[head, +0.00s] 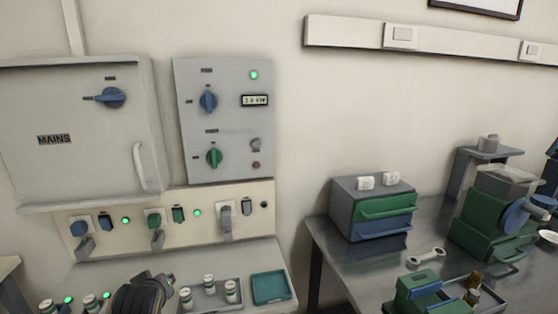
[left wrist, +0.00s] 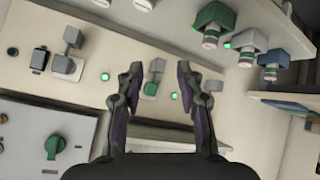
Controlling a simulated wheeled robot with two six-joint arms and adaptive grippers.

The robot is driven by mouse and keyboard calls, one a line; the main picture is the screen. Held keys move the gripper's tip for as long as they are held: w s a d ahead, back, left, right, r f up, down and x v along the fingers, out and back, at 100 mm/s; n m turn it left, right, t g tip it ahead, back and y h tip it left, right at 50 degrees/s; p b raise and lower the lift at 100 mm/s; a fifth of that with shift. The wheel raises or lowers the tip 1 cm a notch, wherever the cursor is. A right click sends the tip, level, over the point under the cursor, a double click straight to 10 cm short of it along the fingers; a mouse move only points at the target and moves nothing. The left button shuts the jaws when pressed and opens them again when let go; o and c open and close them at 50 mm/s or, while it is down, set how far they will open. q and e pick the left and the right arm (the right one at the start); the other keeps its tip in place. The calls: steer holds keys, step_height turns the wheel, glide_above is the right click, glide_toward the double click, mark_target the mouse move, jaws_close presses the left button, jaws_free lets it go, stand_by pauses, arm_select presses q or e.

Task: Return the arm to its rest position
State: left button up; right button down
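My left arm (head: 140,297) shows as a dark, rounded part at the bottom of the head view, in front of the sloping console. In the left wrist view my left gripper (left wrist: 160,80) has its two dark fingers apart with nothing between them. A switch and a green light on the panel show beyond the fingers. The fingertips look clear of the panel, though the exact distance is hard to tell. My right gripper is not in view.
A MAINS cabinet (head: 85,125) and control panel (head: 225,120) hang on the wall above a socket strip (head: 180,243). White vials (head: 209,284) and a teal tray (head: 270,287) lie near my arm. A drawer box (head: 372,208) and green machine (head: 490,225) occupy the right bench (head: 345,262).

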arm_select(q)
steer(key=s+d+f+m+g+h, duration=0.1)
steer(key=s+d+f+m+g, duration=0.15)
steer(key=s+f, duration=0.4)
steer(key=s+d+f+m+g+h, duration=0.1)
steer(key=s+f+m, duration=0.3)
steer(key=s+f, duration=0.3)
steer(key=s+d+f+m+g+h, duration=0.1)
steer(key=s+d+f+m+g, duration=0.15)
steer(key=s+f, duration=0.4)
steer(key=s+a+f+p, duration=0.2)
steer(key=f+p, duration=0.1)
steer(key=f, duration=0.5)
steer(key=s+a+f+p, duration=0.1)
steer(key=f+p, duration=0.2)
steer(key=f, duration=0.6)
steer(key=s+a+f+g+p, duration=0.1)
steer(key=s+f+p, duration=0.1)
steer(key=s+f, duration=0.4)
steer(key=s+f+g+p, duration=0.1)
steer(key=s+f+p, duration=0.1)
steer(key=s+f, duration=0.5)
steer(key=s, duration=0.6)
steer(key=shift+s+a, duration=0.15)
steer(key=shift+a, duration=0.25)
